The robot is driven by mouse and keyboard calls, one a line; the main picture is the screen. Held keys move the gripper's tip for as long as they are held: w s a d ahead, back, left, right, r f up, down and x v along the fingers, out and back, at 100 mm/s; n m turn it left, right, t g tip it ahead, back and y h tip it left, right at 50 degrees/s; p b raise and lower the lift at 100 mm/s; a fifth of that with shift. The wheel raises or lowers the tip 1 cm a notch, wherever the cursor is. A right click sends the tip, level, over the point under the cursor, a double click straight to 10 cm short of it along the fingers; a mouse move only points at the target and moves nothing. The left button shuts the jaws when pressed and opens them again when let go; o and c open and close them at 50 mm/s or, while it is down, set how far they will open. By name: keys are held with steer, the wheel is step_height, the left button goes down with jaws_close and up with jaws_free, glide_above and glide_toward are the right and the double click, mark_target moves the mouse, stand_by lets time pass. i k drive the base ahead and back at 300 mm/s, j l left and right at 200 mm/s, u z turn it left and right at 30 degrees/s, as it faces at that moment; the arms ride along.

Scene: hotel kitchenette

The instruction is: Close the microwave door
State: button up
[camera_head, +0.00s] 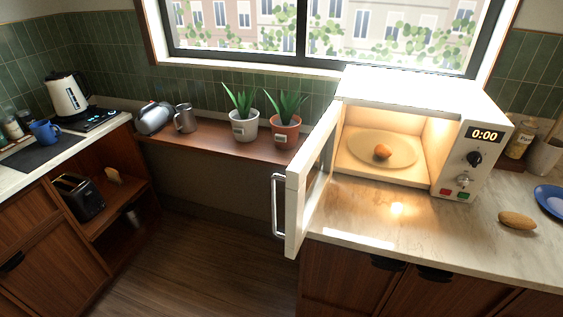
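The white microwave (471,112) stands on the marble counter at the right, under the window. Its door (297,208) is swung wide open to the left and sticks out past the counter's front edge. A metal bar handle (278,206) is on the door's outer face, on the left. Inside, the cavity is lit, and a small orange-brown food item (382,152) sits on the round turntable (360,149). The display reads 0:00. My gripper is not in view.
A brown potato-like item (517,220) and a blue plate (550,198) lie on the counter (430,237) right of the microwave. Potted plants (285,130) stand on the low shelf behind the door. The wooden floor (215,260) left of the door is clear.

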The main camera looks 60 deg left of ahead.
mark_target(307, 178)
steer(key=u, duration=1.4)
